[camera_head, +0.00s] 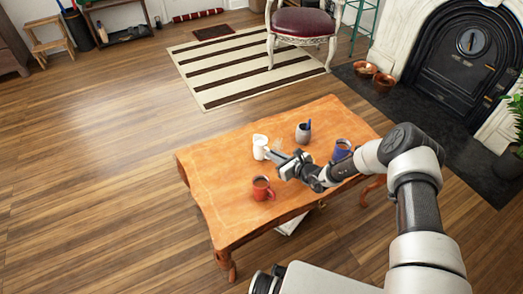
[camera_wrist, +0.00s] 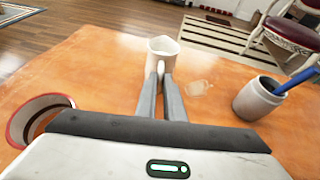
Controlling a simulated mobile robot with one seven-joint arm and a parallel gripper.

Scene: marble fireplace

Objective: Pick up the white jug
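The white jug (camera_head: 260,147) stands upright on the orange wooden table (camera_head: 222,170), left of the table's middle in the head view. In the wrist view the jug (camera_wrist: 163,46) is straight ahead, with its handle facing me. My gripper (camera_head: 271,154) reaches in low from the right in the head view. In the wrist view its two fingers (camera_wrist: 160,77) are close together, one on each side of the jug's handle, and look shut on it. The fingertips partly hide the handle. No clear gap shows between the jug and the tabletop.
A red mug (camera_head: 262,188) stands in front of the jug, near my gripper's left side in the wrist view. A grey pot (camera_head: 303,133) with a blue item stands behind. A blue mug (camera_head: 342,149) is close to my arm. The table's left end is clear.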

